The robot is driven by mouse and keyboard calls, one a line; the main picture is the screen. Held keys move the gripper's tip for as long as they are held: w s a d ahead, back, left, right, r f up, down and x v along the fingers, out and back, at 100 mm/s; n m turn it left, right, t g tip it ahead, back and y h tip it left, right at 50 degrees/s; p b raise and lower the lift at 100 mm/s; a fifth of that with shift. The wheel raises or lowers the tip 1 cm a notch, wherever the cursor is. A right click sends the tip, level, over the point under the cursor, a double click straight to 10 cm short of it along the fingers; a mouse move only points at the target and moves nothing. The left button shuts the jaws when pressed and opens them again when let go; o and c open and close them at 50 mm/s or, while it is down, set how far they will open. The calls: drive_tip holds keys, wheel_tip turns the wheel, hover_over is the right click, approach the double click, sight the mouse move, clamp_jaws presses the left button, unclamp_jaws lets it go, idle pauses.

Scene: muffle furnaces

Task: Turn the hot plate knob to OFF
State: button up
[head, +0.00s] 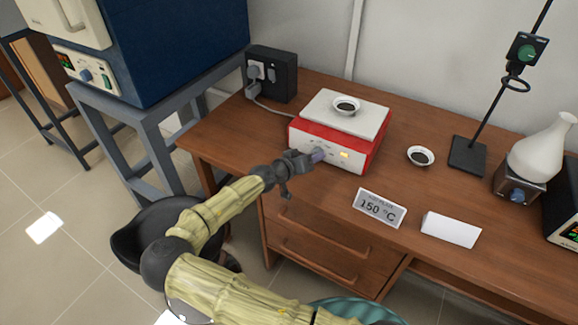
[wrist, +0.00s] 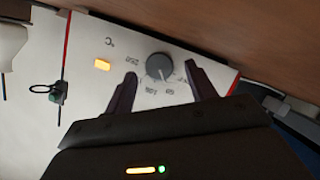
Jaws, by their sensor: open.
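The hot plate (head: 372,147) is a red box with a white top and white front panel, standing on the wooden desk. In the wrist view its panel (wrist: 85,95) appears upside down, with a round grey knob (wrist: 159,66), printed numbers around it and a lit amber lamp (wrist: 102,64). Which mark the knob points to is too small to tell. My gripper (head: 317,157) is at the front panel, hiding the knob in the head view. In the wrist view my gripper (wrist: 160,72) is open, with one dark finger on each side of the knob; contact is not visible.
A dish (head: 346,106) sits on the hot plate top, another dish (head: 420,157) on the desk. A 150 °C sign (head: 380,208) and a white folded card (head: 450,229) stand in front. A stand (head: 467,155) and a flask (head: 543,147) are at right, a power box (head: 284,72) behind left.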

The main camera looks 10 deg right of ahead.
drive_tip(key=v, duration=1.6)
drive_tip(key=shift+a+b, duration=0.2)
drive_tip(key=shift+b, duration=0.15)
drive_tip(key=shift+s+d, duration=0.1)
